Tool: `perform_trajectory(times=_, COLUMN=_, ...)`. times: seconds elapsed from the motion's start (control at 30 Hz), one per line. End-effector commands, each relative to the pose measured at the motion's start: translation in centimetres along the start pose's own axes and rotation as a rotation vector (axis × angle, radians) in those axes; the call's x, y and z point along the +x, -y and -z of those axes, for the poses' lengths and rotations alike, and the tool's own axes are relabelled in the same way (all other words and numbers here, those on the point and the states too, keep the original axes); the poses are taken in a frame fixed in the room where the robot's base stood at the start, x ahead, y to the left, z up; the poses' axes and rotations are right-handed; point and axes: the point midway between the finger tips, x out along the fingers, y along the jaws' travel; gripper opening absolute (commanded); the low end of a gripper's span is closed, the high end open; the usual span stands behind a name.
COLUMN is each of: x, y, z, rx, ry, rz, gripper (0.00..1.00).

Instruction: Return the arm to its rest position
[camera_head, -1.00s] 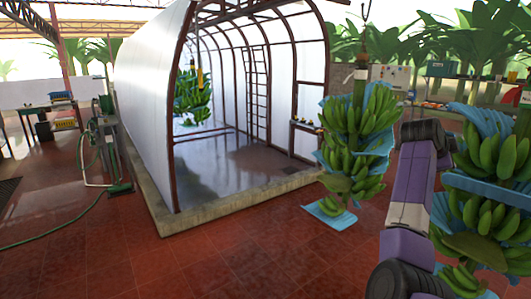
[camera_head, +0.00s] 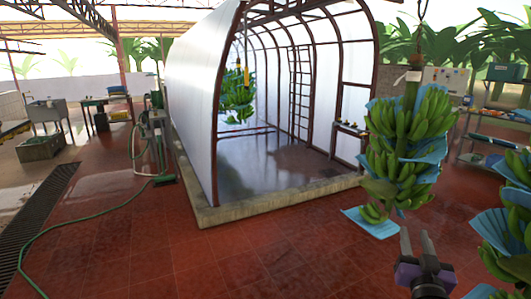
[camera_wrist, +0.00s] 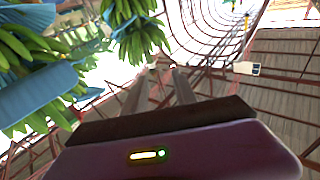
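My gripper (camera_head: 416,236) is low at the right of the head view, its two dark grey fingers pointing up. The fingers stand apart with nothing between them. In the wrist view my gripper (camera_wrist: 162,70) also shows two parted fingers and an empty gap. The rest of my arm is mostly out of the head view, below the frame.
A hanging banana stem (camera_head: 408,120) with blue sheets is just above and behind my gripper. Another stem (camera_head: 510,235) hangs close at the right edge. A third (camera_head: 238,100) hangs inside the tunnel (camera_head: 193,100). Red tiled floor (camera_head: 290,250) to the left is clear.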

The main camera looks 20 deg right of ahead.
Motion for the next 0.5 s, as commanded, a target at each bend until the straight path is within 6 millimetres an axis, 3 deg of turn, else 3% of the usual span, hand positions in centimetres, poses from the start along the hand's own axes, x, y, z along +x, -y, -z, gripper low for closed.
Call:
perform_trajectory(times=0.03, x=-2.4, y=1.2, z=-1.0, rx=-0.027, ry=0.002, rz=0.045, gripper=0.33)
perform_trajectory(times=0.2, x=-9.8, y=4.6, z=-2.6, rx=-0.087, ry=-0.012, rz=0.184, gripper=0.33)
perform_trajectory(times=0.5, x=-22.9, y=8.0, z=-3.5, rx=-0.123, ry=-0.006, rz=0.381, gripper=0.33)
